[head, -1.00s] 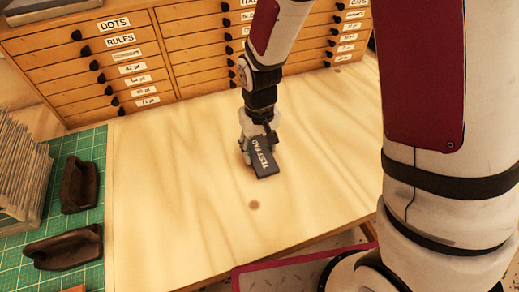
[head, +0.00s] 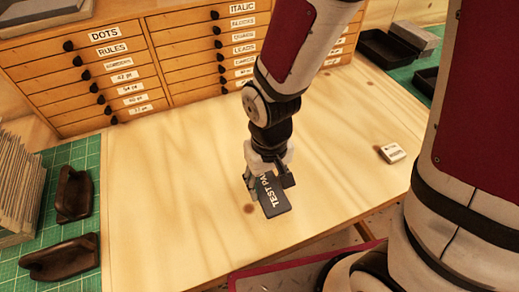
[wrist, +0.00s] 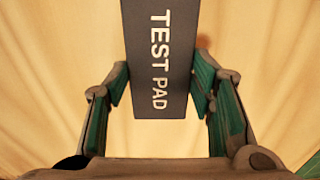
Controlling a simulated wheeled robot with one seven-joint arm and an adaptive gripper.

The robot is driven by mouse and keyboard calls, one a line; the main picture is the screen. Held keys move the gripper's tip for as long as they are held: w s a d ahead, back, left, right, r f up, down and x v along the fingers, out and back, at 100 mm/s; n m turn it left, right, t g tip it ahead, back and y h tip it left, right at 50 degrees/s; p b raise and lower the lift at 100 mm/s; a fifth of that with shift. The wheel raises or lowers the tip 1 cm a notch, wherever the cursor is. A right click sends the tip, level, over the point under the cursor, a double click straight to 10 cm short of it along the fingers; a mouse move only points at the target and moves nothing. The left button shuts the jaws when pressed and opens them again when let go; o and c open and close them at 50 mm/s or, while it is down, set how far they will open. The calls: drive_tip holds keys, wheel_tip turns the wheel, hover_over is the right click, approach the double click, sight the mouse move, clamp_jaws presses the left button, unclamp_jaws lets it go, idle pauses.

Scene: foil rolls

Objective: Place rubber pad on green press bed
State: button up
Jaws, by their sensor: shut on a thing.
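A flat dark grey pad marked TEST PAD (head: 274,205) is held in my gripper (head: 270,183) over the wooden table. In the wrist view the pad (wrist: 158,60) lies between the two green-lined fingers of my gripper (wrist: 160,90) and extends past them. It appears tilted in the head view, and I cannot tell its exact height above the table. A green gridded mat (head: 87,215) lies at the left, and another green surface (head: 402,72) shows at the back right. I cannot tell whether either is the press bed.
Two dark brown curved pieces (head: 75,191) (head: 60,257) rest on the left mat near upright sheets (head: 18,185). A wooden drawer cabinet (head: 130,80) stands behind. A small white block (head: 391,153) and dark trays (head: 388,47) are at the right. The table's middle is mostly clear.

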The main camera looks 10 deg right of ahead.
sight(273, 201)
drive_tip(key=s+p, duration=0.3)
drive_tip(key=shift+s+d+r, duration=0.2)
drive_tip(key=shift+r, duration=0.1)
drive_tip(key=shift+s+p, duration=0.4)
drive_tip(key=shift+p, duration=0.1)
